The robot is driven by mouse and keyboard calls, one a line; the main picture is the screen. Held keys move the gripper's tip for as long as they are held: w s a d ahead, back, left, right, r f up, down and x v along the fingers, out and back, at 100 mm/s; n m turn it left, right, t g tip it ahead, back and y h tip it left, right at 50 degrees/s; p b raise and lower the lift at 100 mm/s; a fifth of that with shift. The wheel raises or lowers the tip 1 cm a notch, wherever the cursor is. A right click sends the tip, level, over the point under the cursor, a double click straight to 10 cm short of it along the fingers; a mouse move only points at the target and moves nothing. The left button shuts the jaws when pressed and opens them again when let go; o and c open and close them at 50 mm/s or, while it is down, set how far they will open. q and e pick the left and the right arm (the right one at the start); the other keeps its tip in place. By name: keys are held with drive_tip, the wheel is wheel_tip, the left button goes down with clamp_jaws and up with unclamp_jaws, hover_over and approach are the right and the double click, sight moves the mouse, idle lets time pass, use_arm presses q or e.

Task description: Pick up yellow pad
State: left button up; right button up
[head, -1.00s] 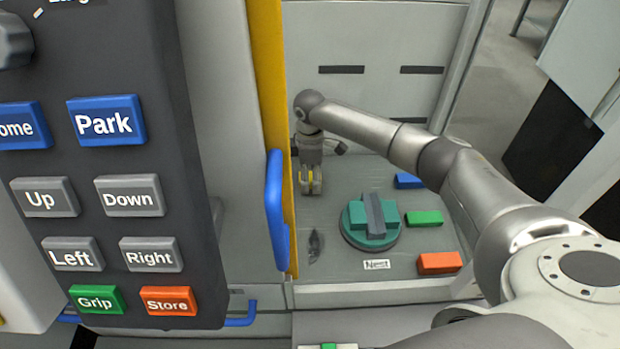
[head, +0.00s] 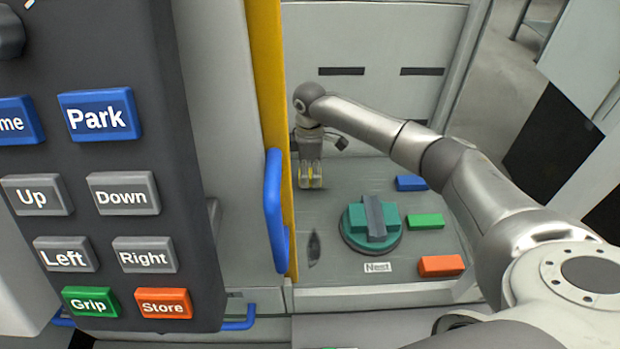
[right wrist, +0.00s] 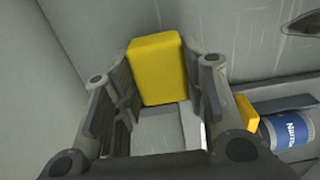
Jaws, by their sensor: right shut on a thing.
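The yellow pad (right wrist: 157,70) is a rounded block between the two fingers of my right gripper (right wrist: 166,92) in the right wrist view. The gripper is shut on it. In the head view, my right gripper (head: 312,182) points down at the back left of the grey work surface, beside the yellow post. A little yellow of the pad (head: 313,170) shows between its fingers there. I cannot tell for sure whether the pad is clear of the surface. My left gripper is not in view.
A round teal fixture (head: 371,235) stands mid-surface, with blue (head: 411,183), green (head: 425,221) and orange (head: 441,265) blocks to its right. A yellow post (head: 268,120) with a blue handle (head: 275,210) borders the left. A button panel (head: 110,165) fills the left foreground.

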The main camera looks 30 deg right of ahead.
drive_tip(key=s+a+r+b, duration=0.2)
drive_tip(key=s+a+r, duration=0.4)
drive_tip(key=s+r, duration=0.5)
drive_tip(key=shift+s, duration=0.85)
